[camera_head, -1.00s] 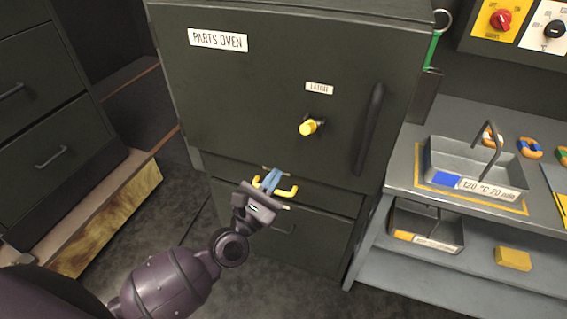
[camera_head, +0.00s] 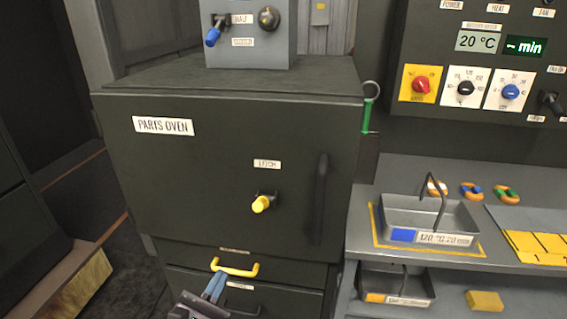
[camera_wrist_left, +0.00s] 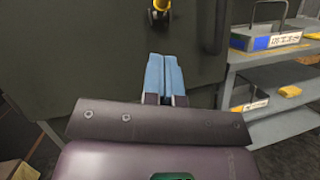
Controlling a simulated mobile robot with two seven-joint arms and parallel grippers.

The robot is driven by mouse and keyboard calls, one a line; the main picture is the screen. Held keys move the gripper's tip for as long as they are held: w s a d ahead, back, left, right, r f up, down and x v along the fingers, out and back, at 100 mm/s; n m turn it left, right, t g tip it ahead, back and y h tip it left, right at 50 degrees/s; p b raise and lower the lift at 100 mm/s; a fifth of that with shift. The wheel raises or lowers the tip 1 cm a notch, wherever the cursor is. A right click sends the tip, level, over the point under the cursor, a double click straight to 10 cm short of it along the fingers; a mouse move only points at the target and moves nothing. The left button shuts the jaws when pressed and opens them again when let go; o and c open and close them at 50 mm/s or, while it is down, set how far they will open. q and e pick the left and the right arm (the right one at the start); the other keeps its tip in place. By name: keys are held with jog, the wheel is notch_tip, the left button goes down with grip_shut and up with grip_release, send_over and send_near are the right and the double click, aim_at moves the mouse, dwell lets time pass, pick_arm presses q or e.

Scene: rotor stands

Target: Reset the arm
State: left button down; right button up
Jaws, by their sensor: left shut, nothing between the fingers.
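My left gripper (camera_head: 215,287) is at the bottom of the head view, below and left of the yellow drawer handle (camera_head: 236,269). Its blue fingers are shut together with nothing between them, and they also show in the left wrist view (camera_wrist_left: 165,75). In front of it stands the dark parts oven (camera_head: 215,180), its door shut. The yellow latch knob (camera_head: 262,204) is above the gripper and shows at the top of the wrist view (camera_wrist_left: 159,8). My right gripper is not in view.
A vertical door handle (camera_head: 320,198) is on the oven's right. A grey bench to the right bears a wire-handled tray (camera_head: 397,215) and several coloured rings. A lower shelf holds another tray (camera_head: 375,284) and a yellow block (camera_head: 485,301). A control panel (camera_head: 475,60) is above.

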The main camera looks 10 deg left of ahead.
pick_arm(q)
notch_tip(320, 180, down, 12)
jog(key=s+a+m+g, duration=0.25)
jog(key=m+g, duration=0.45)
jog(key=m, duration=2.3)
jog(key=s+a+f+g+y, duration=0.1)
jog(key=s+a+f+y, duration=0.2)
jog(key=s, duration=0.3)
jog(key=s+a+f+g+y, duration=0.2)
jog(key=s+a+f, duration=0.2)
jog(key=s+f, duration=0.2)
jog(key=shift+s+y, duration=0.25)
jog(key=shift+y, duration=0.15)
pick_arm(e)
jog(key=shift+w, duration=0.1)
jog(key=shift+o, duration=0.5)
